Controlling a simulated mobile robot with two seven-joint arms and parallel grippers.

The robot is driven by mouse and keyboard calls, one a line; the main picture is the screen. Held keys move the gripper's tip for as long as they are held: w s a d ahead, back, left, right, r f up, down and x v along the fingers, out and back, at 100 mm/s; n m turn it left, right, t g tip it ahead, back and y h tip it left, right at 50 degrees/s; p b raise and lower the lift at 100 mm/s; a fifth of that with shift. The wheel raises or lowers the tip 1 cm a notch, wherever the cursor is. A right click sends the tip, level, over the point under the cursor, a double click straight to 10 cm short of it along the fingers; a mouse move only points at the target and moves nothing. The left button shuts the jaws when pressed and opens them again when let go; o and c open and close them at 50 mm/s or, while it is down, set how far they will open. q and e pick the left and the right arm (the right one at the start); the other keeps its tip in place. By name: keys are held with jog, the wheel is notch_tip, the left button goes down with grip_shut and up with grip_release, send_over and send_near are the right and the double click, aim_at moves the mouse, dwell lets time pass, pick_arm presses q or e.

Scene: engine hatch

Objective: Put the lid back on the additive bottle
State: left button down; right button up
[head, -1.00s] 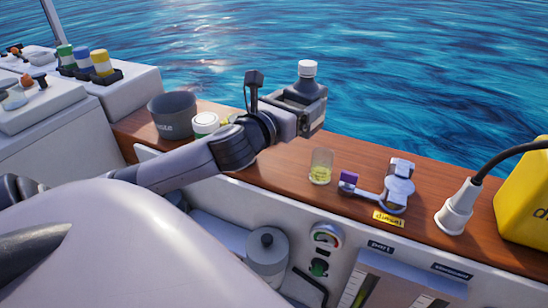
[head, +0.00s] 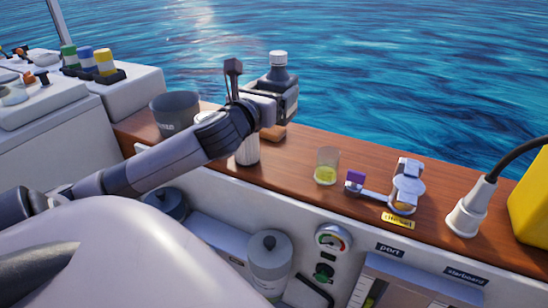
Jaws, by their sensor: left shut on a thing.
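The additive bottle (head: 278,72) is dark grey, with a white lid (head: 278,57) seen on its top. It stands upright in my left gripper (head: 277,100), which is shut on it over the back part of the wooden counter. The jaws hide most of the bottle's body, and I cannot tell whether the lid is fully seated. My right gripper is not in view.
On the counter (head: 300,150) are a dark pot (head: 174,112), a white cylinder (head: 247,152) partly behind my arm, a glass with yellow liquid (head: 327,166), a hinged metal filler cap (head: 406,186), a white-grey nozzle (head: 470,208) and a yellow can (head: 532,210). Water lies beyond.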

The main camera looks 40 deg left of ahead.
pick_arm(q)
notch_tip(320, 180, down, 10)
jog(key=b, duration=0.3)
jog(key=shift+f, duration=0.2)
jog(key=shift+f+b, duration=0.85)
jog(key=shift+f, duration=1.3)
jog(key=shift+f, duration=0.1)
jog(key=shift+c, duration=1)
grip_release()
jog(key=shift+f, duration=0.1)
jog(key=v, duration=1.2)
jog(key=shift+p, duration=0.3)
